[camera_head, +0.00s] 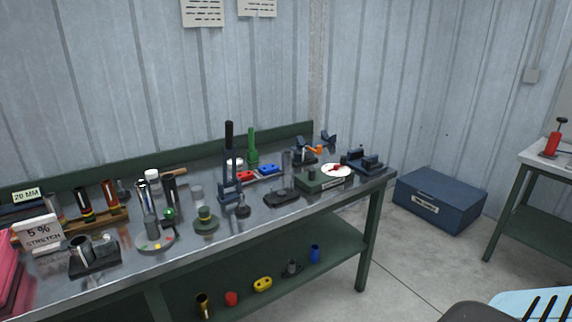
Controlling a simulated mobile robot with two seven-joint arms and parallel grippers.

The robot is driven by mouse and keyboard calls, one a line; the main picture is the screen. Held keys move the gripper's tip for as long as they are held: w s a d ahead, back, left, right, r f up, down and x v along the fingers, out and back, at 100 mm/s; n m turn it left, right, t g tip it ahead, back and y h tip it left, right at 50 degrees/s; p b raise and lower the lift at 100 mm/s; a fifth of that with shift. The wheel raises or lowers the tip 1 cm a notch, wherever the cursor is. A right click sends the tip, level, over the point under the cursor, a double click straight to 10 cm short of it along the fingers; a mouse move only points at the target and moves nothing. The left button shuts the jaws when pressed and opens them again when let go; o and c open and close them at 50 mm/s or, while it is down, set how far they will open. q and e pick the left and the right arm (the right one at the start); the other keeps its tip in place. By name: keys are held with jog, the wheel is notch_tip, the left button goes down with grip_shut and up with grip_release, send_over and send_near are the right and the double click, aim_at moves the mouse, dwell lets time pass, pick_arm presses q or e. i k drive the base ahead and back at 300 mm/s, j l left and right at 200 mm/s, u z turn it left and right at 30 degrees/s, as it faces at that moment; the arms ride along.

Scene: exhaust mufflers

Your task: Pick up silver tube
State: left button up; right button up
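Several silver or grey tubes stand on the metal workbench (330,190). A shiny silver tube (144,194) stands upright in the left half, beside a black tube (171,191). A short, wide silver tube (82,249) sits on a dark block near the left front edge. A grey tube (287,162) stands upright on a dark base right of centre. I cannot tell which one is the task's silver tube. Neither of my grippers is in view.
A wooden rack (97,221) of coloured tubes and a "5% stretch" sign (37,234) are at left. A black-handled press (229,165) stands mid-bench, with a dial box (323,181) to its right. A blue chest (440,201) is on the floor.

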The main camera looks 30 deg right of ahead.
aim_at(286, 155)
jog(key=z, duration=1.35)
